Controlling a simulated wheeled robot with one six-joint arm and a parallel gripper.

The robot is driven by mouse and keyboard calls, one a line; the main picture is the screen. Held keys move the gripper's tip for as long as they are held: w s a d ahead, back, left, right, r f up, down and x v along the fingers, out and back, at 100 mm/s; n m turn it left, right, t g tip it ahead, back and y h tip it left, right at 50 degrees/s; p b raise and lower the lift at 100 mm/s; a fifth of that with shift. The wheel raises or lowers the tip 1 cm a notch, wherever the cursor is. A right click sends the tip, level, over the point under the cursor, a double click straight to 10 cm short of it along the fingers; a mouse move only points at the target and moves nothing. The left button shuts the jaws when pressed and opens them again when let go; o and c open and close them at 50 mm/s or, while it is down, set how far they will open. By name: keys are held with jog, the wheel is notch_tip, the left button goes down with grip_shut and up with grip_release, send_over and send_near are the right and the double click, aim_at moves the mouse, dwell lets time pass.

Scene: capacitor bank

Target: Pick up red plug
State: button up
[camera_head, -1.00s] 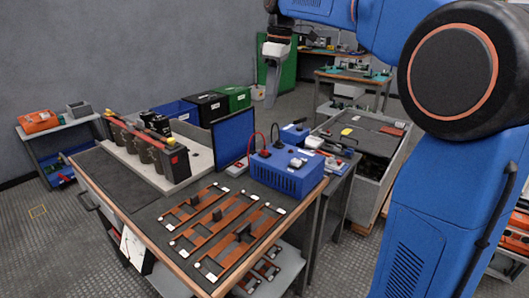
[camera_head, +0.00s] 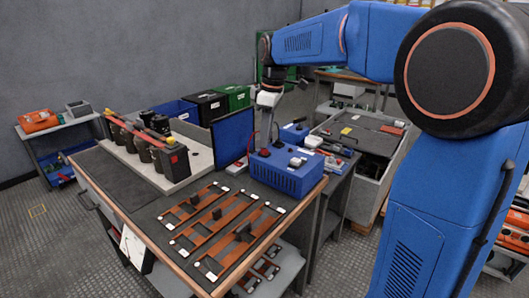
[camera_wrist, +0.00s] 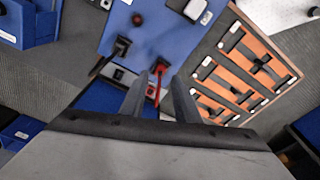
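The red plug with its red lead sits on the blue power box (camera_head: 290,178) in the head view. In the wrist view the red plug (camera_wrist: 160,68) shows beyond my fingertips, roughly midway between them. My gripper (camera_wrist: 160,80) is open and empty, its two grey fingers apart and pointing at the box. In the head view my gripper (camera_head: 267,128) hangs above the back left part of the box. Whether the fingers touch the plug cannot be told. A black plug (camera_wrist: 122,46) stands beside the red one.
A blue panel (camera_head: 231,138) stands upright just left of the box. Copper bars (camera_head: 225,228) lie on the bench in front. A row of dark capacitors (camera_head: 150,145) stands on a pale base at left. A grey cart (camera_head: 365,140) is behind right.

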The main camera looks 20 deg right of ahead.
jog(key=shift+f, duration=0.85)
grip_shut()
notch_tip(320, 180, up, 10)
